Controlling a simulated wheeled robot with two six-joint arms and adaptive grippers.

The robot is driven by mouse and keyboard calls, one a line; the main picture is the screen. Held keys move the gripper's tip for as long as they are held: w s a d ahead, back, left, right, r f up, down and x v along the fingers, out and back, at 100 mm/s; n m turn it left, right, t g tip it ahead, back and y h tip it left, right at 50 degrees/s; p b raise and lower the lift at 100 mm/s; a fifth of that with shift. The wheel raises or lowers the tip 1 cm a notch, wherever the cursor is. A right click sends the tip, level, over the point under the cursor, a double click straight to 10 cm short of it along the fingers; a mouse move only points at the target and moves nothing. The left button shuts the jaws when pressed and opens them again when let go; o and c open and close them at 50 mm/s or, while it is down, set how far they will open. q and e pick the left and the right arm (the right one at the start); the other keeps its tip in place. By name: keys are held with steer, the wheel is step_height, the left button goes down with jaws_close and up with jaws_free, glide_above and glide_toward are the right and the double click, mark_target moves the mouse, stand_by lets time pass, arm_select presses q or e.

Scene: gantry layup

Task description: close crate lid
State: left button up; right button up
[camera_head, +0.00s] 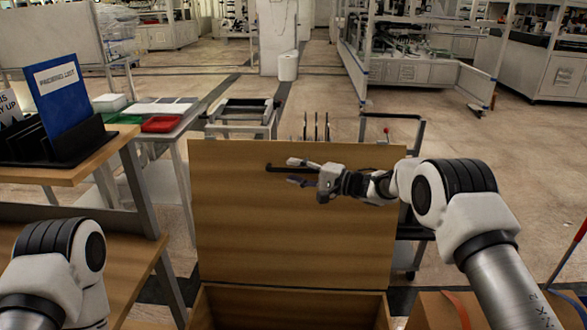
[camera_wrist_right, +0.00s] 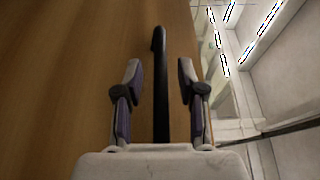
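A wooden crate (camera_head: 290,290) stands low in front of me, and its inside shows at the bottom of the head view. Its lid (camera_head: 235,220) is raised nearly upright and fills much of the wrist view (camera_wrist_right: 70,80). A black bar handle (camera_head: 275,168) is on the lid. My right gripper (camera_head: 291,171) is at the handle, with its fingers apart. In the right wrist view the handle (camera_wrist_right: 160,80) runs between the two fingers (camera_wrist_right: 158,75), with a gap on each side. My left gripper is out of view; only part of my left arm shows.
A wooden table with a blue sign (camera_head: 62,100) in a black holder stands at the left. A red tray (camera_head: 162,124) lies on a table behind it. A metal cart frame (camera_head: 240,118) is behind the lid. Open floor lies further back.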

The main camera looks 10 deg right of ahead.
steer(key=shift+w+a+f, duration=0.15)
steer(key=shift+w+a, duration=0.2)
steer(key=shift+w, duration=0.1)
steer(key=shift+s+d+r, duration=0.1)
steer(key=shift+s+r, duration=0.1)
steer(key=shift+s, duration=0.05)
steer(key=shift+c, duration=0.6)
jaws_close()
steer(key=shift+s+a, duration=0.2)
steer(key=shift+s, duration=0.4)
steer(key=s+a+f+n, duration=0.2)
steer(key=s, duration=0.9)
steer(key=s+a+f+n+y+p, duration=0.1)
steer(key=s+a+f+n, duration=0.1)
steer(key=s, duration=0.9)
steer(key=shift+s+a+f+t, duration=0.25)
steer(key=shift+t, duration=0.05)
